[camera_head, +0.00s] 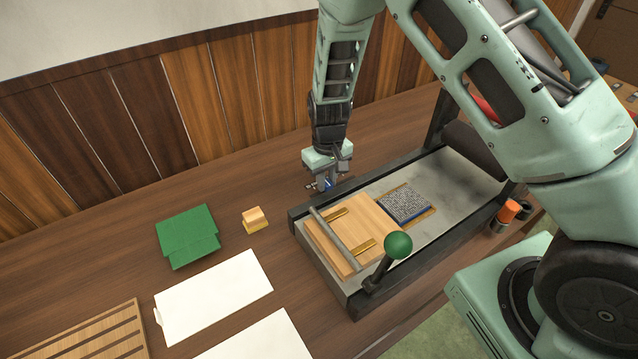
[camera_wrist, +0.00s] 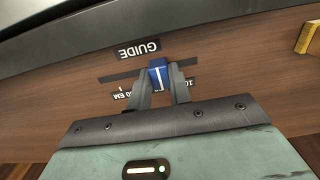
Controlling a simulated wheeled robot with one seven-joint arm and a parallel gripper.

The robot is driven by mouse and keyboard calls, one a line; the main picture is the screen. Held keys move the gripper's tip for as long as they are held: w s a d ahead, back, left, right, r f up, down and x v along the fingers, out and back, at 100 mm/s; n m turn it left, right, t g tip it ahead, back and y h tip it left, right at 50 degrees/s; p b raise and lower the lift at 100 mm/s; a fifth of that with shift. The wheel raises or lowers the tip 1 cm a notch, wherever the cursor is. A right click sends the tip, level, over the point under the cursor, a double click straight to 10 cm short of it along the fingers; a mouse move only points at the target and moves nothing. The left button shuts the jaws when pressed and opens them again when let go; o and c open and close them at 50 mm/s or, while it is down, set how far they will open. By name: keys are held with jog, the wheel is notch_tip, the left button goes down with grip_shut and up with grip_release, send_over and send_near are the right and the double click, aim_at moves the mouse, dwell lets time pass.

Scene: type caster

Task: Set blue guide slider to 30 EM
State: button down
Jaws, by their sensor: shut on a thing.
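The blue guide slider (camera_wrist: 158,76) is a small blue block with a white line, sitting on a dark slot below the GUIDE label (camera_wrist: 139,49) in the wrist view. My gripper (camera_wrist: 161,84) is shut on it, one finger on each side. Scale marks (camera_wrist: 123,95) with "EM" text show left of the fingers; another number shows to the right, partly hidden. The fingers cover the middle of the scale, so the exact reading cannot be told. In the head view my gripper (camera_head: 328,184) is at the far side of the press, with a bit of blue between its fingers.
The press bed (camera_head: 375,189) holds a wooden board (camera_head: 345,230) and a block of type (camera_head: 405,204). A green-knobbed lever (camera_head: 398,245) rises at its near end. A green cloth (camera_head: 187,236), a small wooden block (camera_head: 254,219) and white paper (camera_head: 213,297) lie to the left.

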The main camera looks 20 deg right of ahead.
aim_at(349, 179)
jog(key=d, duration=0.3)
jog(key=w+d+b, duration=0.1)
jog(key=d, duration=0.3)
jog(key=shift+w, duration=0.2)
jog(key=c, duration=1.3)
grip_release()
jog(key=shift+d, duration=0.1)
jog(key=shift+r, duration=0.1)
jog(key=shift+r, duration=0.3)
notch_tip(349, 179, up, 17)
jog(key=shift+f+b, duration=0.15)
jog(key=shift+b, duration=0.85)
